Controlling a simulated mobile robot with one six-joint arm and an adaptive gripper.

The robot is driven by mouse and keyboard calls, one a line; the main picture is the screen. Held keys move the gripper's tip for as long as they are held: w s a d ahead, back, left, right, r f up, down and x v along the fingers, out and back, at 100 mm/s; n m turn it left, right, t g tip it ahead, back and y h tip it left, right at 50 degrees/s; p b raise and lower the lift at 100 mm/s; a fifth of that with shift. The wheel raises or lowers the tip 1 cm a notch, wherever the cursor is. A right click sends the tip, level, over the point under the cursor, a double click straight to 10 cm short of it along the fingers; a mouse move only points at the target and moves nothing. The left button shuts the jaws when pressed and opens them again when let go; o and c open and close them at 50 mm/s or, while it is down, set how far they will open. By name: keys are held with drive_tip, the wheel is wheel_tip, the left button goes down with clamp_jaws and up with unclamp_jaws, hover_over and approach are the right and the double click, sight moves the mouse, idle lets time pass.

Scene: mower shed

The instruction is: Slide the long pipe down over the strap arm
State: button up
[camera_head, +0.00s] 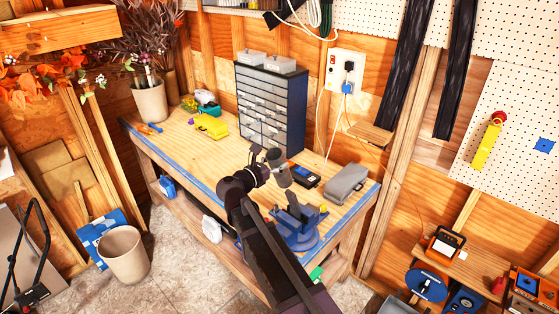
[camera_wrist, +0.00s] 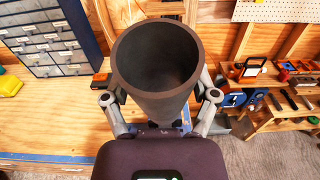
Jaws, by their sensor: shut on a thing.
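A dark grey pipe (camera_wrist: 155,105) stands between the two fingers of my gripper (camera_wrist: 160,92) in the wrist view, its round open end toward the camera. My gripper is shut on the pipe's outer wall. In the head view, my gripper (camera_head: 266,166) is above the workbench, and the pipe (camera_head: 282,178) shows small and grey beside it. A blue vise (camera_head: 297,230) is on the bench, nearer the front edge and below the pipe in the picture. I cannot make out the strap arm in either view; my arm covers part of the vise area.
A drawer cabinet (camera_head: 270,105) stands at the back of the workbench (camera_head: 185,145). A yellow tool (camera_head: 211,126) lies to its left. A grey case (camera_head: 346,184) and a dark device (camera_head: 305,174) lie near the pipe. A bin (camera_head: 123,256) is on the floor.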

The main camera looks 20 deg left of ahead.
sight(276, 176)
idle(0.3)
drive_tip(key=shift+w+d+f+b, duration=0.1)
drive_tip(key=shift+w+f+b, duration=0.15)
drive_tip(key=shift+f+b, duration=0.25)
drive_tip(key=shift+w+d+f+b, duration=0.1)
drive_tip(key=shift+w+f+b, duration=0.2)
drive_tip(key=shift+f+b, duration=0.45)
drive_tip(key=shift+w+d+f+b, duration=0.1)
drive_tip(key=shift+w+f+b, duration=0.15)
drive_tip(key=shift+f+b, duration=0.45)
drive_tip(key=shift+w+d+f+b, duration=0.1)
drive_tip(key=shift+w+f+b, duration=0.2)
drive_tip(key=shift+f+b, duration=0.45)
wheel_tip(276, 176, down, 8)
drive_tip(key=w+d+b, duration=0.1)
drive_tip(key=w+b, duration=0.1)
drive_tip(key=b, duration=0.5)
drive_tip(key=shift+w+r, duration=0.2)
drive_tip(key=shift+w, duration=0.05)
idle(3.7)
